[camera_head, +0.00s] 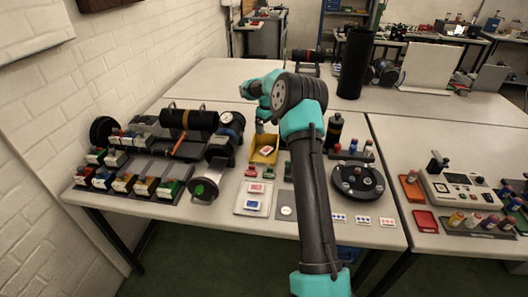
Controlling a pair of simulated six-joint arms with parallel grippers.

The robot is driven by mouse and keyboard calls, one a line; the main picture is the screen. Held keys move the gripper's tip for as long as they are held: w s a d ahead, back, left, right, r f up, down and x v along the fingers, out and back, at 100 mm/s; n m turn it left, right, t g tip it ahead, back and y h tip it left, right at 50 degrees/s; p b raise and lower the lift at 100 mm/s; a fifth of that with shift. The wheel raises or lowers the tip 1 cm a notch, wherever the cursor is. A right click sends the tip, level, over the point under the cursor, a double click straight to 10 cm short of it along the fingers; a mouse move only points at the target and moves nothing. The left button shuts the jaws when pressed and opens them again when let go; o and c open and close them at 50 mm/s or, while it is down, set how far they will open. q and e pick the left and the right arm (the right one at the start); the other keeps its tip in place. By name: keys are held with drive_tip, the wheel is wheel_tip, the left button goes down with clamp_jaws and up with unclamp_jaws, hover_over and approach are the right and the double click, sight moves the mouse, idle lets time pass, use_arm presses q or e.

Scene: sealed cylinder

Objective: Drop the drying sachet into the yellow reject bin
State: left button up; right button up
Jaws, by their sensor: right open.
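The yellow reject bin (254,158) stands on the table right of the gauge-topped cylinder. A small white sachet with a red mark (266,150) lies inside it, tilted. My right gripper (265,127) is open just above the bin's back edge, pointing down, with nothing visible between its fingers. A pale tray (240,210) in front of the bin holds a red-marked packet (256,188) and a blue-marked packet (253,205). I cannot read which packet is which. My left gripper is not in view.
The cylinder with a gauge (226,130) and black rolls (189,119) stands left of the bin. Colored blocks (120,183) fill the left table edge. A round black fixture (357,181) and a dark bottle (334,130) stand right of my arm.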

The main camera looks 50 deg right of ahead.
wheel_tip(320, 180, up, 12)
idle(0.4)
drive_tip(key=shift+a+f, duration=0.1)
drive_tip(key=shift+f, duration=0.05)
idle(0.5)
